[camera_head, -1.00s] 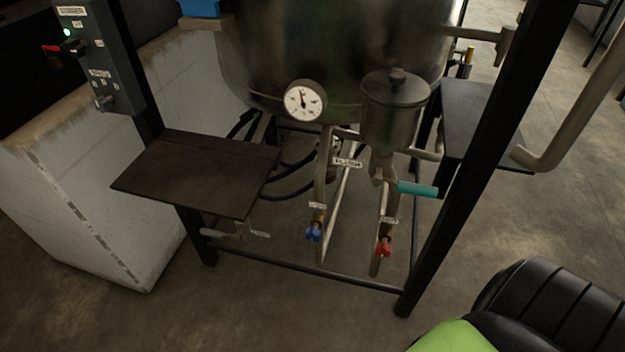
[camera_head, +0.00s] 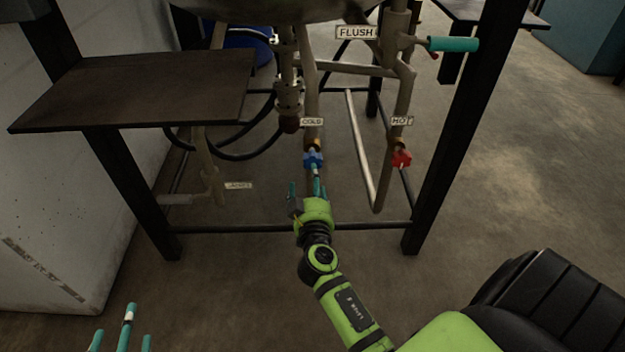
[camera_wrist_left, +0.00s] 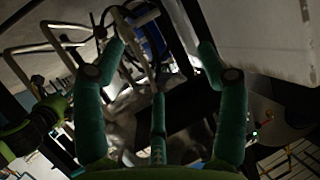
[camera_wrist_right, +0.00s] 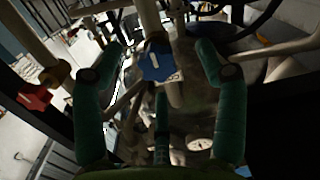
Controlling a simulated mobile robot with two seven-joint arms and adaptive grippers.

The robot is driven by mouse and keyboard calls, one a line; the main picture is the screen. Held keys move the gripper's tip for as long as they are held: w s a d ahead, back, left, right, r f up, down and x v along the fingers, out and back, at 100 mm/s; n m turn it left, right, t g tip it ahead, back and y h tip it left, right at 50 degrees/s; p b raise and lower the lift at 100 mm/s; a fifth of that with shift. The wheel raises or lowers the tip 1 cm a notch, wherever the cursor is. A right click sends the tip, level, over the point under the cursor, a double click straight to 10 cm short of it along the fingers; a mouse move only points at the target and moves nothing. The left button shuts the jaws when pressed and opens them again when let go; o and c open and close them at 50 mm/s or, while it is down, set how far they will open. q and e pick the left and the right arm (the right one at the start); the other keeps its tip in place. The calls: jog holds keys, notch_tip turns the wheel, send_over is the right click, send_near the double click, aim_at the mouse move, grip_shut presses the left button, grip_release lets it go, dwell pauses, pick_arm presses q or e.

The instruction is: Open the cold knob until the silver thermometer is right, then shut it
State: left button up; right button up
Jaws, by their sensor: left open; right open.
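The blue cold knob (camera_head: 314,160) sits on a pipe under the COLD label (camera_head: 312,122). My right gripper (camera_head: 306,192) is open just in front of it, with no clear contact in the head view. In the right wrist view the blue knob (camera_wrist_right: 158,62) shows between the spread fingers. A small round pale dial (camera_wrist_right: 200,144) lies low in that view; I cannot read it or tell if it is the silver thermometer. The head view does not include the thermometer. My left gripper (camera_head: 121,335) is open and empty at the lower left.
The red hot knob (camera_head: 401,159) is right of the cold one. The teal flush handle (camera_head: 453,44) sticks out above it. A dark shelf (camera_head: 135,88) juts out at left. Black frame legs and a low crossbar (camera_head: 235,228) surround the pipes.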

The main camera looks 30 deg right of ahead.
aim_at(313, 159)
jog(key=shift+m+h, duration=0.3)
jog(key=shift+h, duration=0.2)
jog(key=w+d, duration=0.1)
jog(key=w+d+r, duration=0.1)
jog(key=w, duration=0.1)
jog(key=w+d, duration=0.2)
jog(key=shift+r, duration=0.4)
jog(key=shift+w+d, duration=0.35)
jog(key=shift+w, duration=0.05)
pick_arm(q)
jog(key=shift+s+a+r, duration=0.2)
jog(key=shift+s+a, duration=0.1)
jog(key=shift+a, duration=0.05)
pick_arm(e)
jog(key=c, duration=1.2)
